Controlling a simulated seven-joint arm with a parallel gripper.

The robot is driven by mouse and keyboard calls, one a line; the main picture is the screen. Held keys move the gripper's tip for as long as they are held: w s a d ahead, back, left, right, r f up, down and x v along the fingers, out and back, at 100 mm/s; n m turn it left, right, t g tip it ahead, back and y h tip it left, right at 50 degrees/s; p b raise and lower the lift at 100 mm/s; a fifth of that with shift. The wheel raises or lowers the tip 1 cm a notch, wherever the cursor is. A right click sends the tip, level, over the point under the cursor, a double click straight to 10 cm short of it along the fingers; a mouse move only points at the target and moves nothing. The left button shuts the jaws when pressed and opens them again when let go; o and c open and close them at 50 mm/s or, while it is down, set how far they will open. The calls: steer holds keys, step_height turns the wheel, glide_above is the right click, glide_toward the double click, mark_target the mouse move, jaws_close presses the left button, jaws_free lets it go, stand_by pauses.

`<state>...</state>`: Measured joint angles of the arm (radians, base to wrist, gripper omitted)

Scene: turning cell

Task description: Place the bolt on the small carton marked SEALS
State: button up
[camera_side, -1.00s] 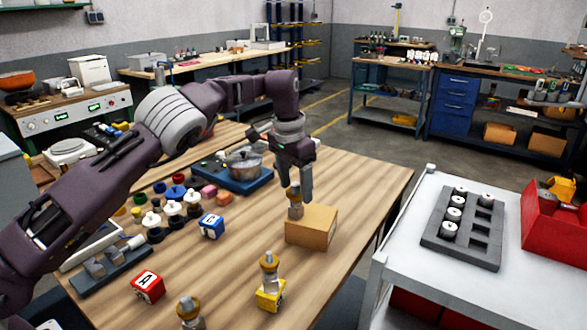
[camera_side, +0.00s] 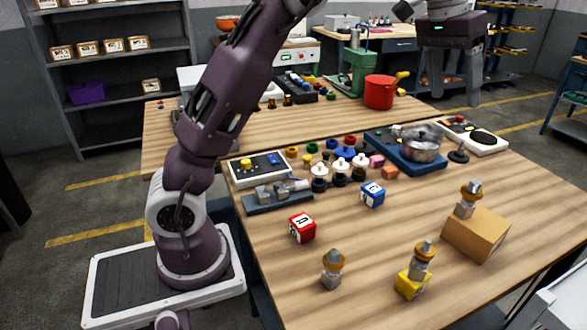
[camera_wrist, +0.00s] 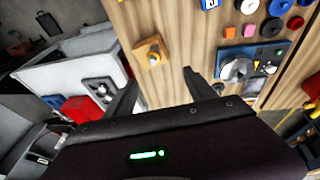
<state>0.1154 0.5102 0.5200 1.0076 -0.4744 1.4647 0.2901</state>
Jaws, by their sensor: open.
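A grey bolt with a brass-coloured collar (camera_side: 468,200) stands upright on top of the small tan carton (camera_side: 478,238). No SEALS marking can be read on the carton faces I see. My gripper (camera_side: 453,88) is raised well above and behind the carton, with its fingers apart and nothing between them. In the wrist view, the carton (camera_wrist: 146,48) with the bolt (camera_wrist: 154,58) on it lies beyond the open fingers of my gripper (camera_wrist: 160,88). Two similar bolts stand elsewhere: one on the table (camera_side: 333,268), one on a yellow block (camera_side: 410,286).
A red block (camera_side: 302,228) and a blue block (camera_side: 372,194) lie on the table (camera_side: 300,290). Bare table surrounds the carton.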

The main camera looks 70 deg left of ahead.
steer(key=s+d+r+t, duration=0.1)
steer(key=s+d, duration=0.1)
steer(key=s, duration=2)
steer(key=s+f+t+y, duration=0.1)
steer(key=s+f, duration=0.8)
steer(key=s, duration=0.3)
steer(key=shift+s+d+y, duration=0.2)
steer(key=shift+d+y, duration=0.2)
steer(key=shift+d, duration=0.05)
